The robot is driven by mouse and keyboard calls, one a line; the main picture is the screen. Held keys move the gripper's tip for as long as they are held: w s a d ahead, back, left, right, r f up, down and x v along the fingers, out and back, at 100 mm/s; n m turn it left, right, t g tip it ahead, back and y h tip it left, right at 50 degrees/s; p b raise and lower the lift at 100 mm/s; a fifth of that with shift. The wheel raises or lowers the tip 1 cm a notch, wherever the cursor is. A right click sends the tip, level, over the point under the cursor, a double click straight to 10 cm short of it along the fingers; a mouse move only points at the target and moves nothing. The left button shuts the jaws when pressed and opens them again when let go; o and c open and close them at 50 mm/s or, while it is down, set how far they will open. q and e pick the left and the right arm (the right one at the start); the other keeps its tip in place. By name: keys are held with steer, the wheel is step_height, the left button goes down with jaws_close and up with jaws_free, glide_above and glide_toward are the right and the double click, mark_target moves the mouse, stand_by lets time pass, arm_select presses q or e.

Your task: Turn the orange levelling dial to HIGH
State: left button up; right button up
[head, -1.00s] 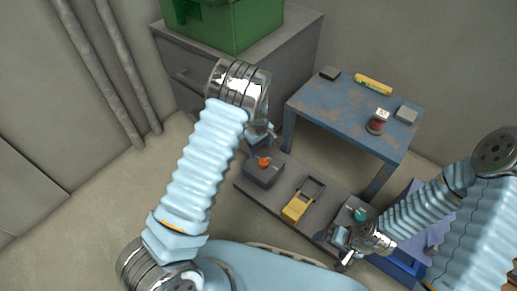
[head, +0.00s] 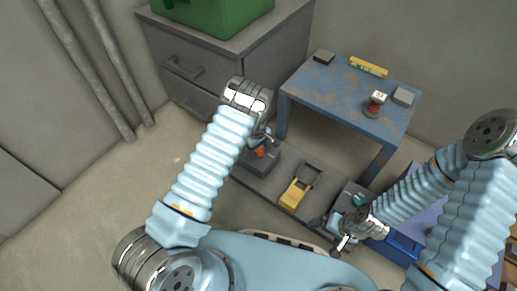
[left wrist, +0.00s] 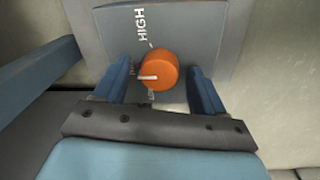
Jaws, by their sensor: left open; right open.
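The orange dial (head: 260,152) sits on a grey box (head: 265,166) at the left end of the low bench. In the left wrist view the orange dial (left wrist: 162,70) has a white pointer mark facing left, toward a small label partly hidden by the dial. The word HIGH (left wrist: 140,25) is printed above it, and another label, partly hidden, lies below. My left gripper (head: 263,137) is open, and it also shows in the left wrist view (left wrist: 158,68), its fingers on either side of the dial with gaps. My right gripper (head: 343,243) is open near the bench's right end.
On the grey bench (head: 322,205) are a yellow part (head: 296,192) in the middle and a teal knob (head: 358,199) on the right. A worn blue table (head: 335,98) stands behind, holding a red-based item (head: 374,105). A drawer cabinet (head: 200,75) stands at the back left.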

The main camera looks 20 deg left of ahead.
arm_select(q)
steer(key=shift+c, duration=0.2)
steer(key=c, duration=1)
